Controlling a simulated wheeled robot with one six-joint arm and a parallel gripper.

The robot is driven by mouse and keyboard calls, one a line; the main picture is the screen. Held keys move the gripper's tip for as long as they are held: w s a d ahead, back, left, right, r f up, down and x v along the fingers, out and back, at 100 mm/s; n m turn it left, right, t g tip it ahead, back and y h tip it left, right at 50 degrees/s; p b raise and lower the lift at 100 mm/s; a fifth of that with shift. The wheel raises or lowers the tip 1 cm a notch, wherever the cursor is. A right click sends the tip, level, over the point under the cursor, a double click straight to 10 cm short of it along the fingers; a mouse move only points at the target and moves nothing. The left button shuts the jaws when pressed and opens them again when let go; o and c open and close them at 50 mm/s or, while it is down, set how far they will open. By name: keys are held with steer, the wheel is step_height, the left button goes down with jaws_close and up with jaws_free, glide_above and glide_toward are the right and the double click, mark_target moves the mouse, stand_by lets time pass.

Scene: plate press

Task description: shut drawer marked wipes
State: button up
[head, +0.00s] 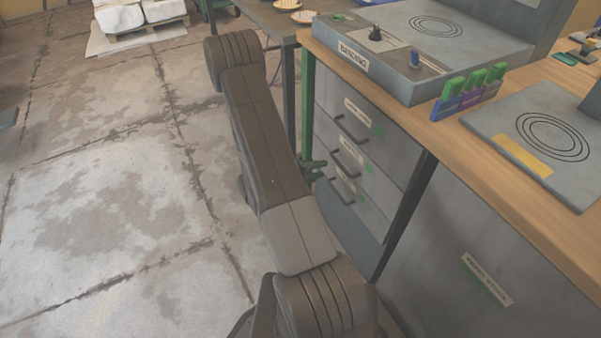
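A grey cabinet under the wooden bench holds a stack of three drawers: a top drawer (385,148), a middle drawer (376,178) and a bottom drawer (366,206). Each has a dark bar handle, a small pale label and a green patch. The label words are too small to read, so I cannot tell which is marked wipes. No drawer clearly stands out from the cabinet, though a small gap would be hard to see. My arm crosses the view left of the drawers. My gripper does not show clearly; my arm hides the space behind it.
The bench (440,133) carries a grey press base (400,85), green-topped blocks (470,90) and a ringed plate (520,125). Open concrete floor (110,220) lies left.

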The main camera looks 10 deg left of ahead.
mark_target(339, 165)
steer(key=v, duration=0.6)
steer(key=shift+p, duration=0.35)
steer(key=shift+b+x, duration=0.95)
steer(key=shift+x, duration=5.85)
steer(key=shift+s, duration=0.1)
